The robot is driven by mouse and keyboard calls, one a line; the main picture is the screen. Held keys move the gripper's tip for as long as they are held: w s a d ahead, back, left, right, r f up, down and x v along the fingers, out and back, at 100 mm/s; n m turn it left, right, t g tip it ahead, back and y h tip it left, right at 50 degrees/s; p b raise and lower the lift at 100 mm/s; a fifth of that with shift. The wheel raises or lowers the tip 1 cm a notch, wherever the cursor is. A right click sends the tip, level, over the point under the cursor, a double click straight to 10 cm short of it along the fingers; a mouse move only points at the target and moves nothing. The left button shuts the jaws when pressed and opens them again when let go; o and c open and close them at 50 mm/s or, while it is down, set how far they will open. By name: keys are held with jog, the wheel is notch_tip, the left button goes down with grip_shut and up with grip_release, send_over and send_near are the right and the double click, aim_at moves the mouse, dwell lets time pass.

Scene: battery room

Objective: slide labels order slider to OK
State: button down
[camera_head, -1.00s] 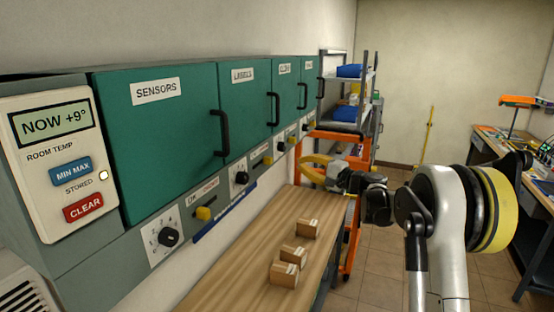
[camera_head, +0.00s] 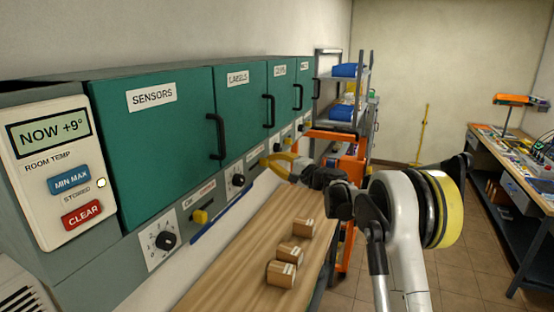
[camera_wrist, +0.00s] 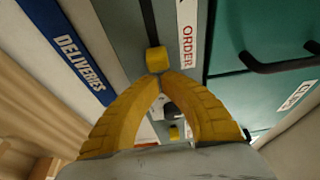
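The green labels cabinet (camera_head: 240,110) is second in the wall row, with a black handle. In the wrist view a yellow slider knob (camera_wrist: 157,58) sits at the end of a dark track, beside a white strip reading ORDER (camera_wrist: 187,35). My gripper (camera_wrist: 158,77) has its yellow fingers arched together, tips almost meeting right at the knob. I cannot tell whether they touch or pinch it. In the head view my gripper (camera_head: 265,163) is at the control strip below the labels cabinet, hiding the slider there. No OK mark is readable.
The sensors cabinet (camera_head: 155,150) has its own yellow slider (camera_head: 200,217) and a dial (camera_head: 165,240). A second dial (camera_head: 237,180) is nearer my gripper. Several small boxes (camera_head: 290,252) stand on the wooden bench (camera_head: 235,275) below. A shelf rack (camera_head: 345,115) is behind.

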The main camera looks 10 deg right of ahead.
aim_at(257, 164)
jog(key=shift+w+f, duration=0.1)
jog(key=s+a, duration=0.1)
jog(key=s+a+b, duration=0.1)
jog(key=s, duration=0.1)
jog(key=s+a+b, duration=0.1)
jog(key=s, duration=0.1)
jog(key=shift+a, duration=0.4)
jog(key=shift+d, duration=0.1)
jog(key=shift+w, duration=0.1)
